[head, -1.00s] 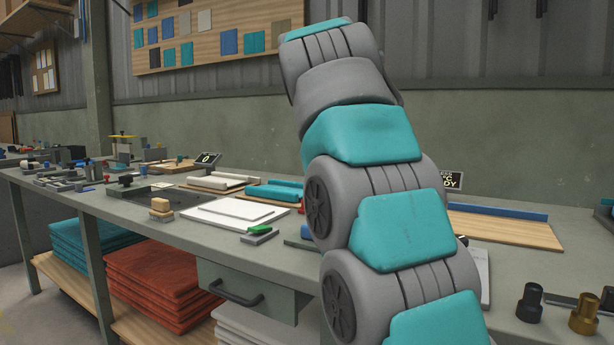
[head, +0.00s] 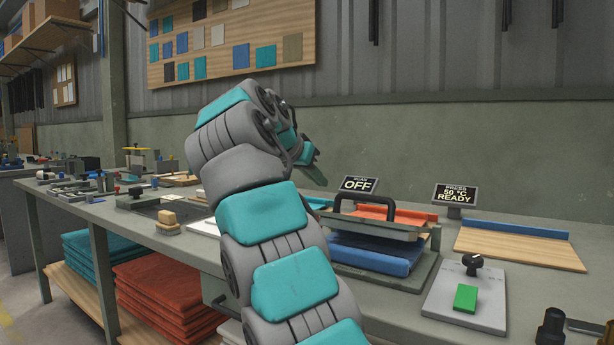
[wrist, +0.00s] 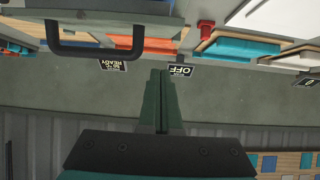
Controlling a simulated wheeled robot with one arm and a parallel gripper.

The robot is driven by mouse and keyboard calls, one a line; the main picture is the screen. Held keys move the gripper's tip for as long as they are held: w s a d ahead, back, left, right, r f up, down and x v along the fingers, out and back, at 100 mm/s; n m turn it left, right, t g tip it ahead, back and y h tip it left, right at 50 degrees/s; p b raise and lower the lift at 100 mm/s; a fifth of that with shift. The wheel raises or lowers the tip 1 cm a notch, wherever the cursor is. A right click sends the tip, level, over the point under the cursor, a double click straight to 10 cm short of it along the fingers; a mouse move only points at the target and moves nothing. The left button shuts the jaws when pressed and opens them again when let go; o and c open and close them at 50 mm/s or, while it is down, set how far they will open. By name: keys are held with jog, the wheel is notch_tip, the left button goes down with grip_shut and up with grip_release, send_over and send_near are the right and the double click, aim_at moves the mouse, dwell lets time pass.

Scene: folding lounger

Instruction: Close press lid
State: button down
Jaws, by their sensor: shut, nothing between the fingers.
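The press (head: 425,272) stands on the bench right of my arm. Its grey lid (head: 400,231) has a black bar handle (head: 379,206) on top. In the wrist view, which is upside down, the lid (wrist: 100,14) and handle (wrist: 95,52) are at the upper left. My gripper (head: 317,176) is shut and empty, behind and left of the handle, apart from it. Its fingers also show in the wrist view (wrist: 163,78).
A "PRESS 50 °C READY" sign (head: 455,195) and an "OFF" sign (head: 359,185) stand behind the press. A control plate (head: 468,298) with a black knob and green button is at its right. A wooden board (head: 520,247) lies farther right. Orange material (head: 400,214) lies behind the lid.

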aim_at(322, 223)
jog(key=shift+x, duration=0.95)
jog(key=shift+s+a+f+b, duration=0.1)
jog(key=shift+s+f+b, duration=0.2)
jog(key=shift+b, duration=0.15)
jog(key=shift+s+a+f+b, duration=0.2)
jog(key=shift+f+b, duration=0.2)
jog(key=shift+f, duration=0.3)
jog(key=shift+s+a+f+b, duration=0.2)
jog(key=shift+f+b, duration=0.2)
jog(key=shift+f, duration=0.35)
jog(key=shift+f, duration=0.1)
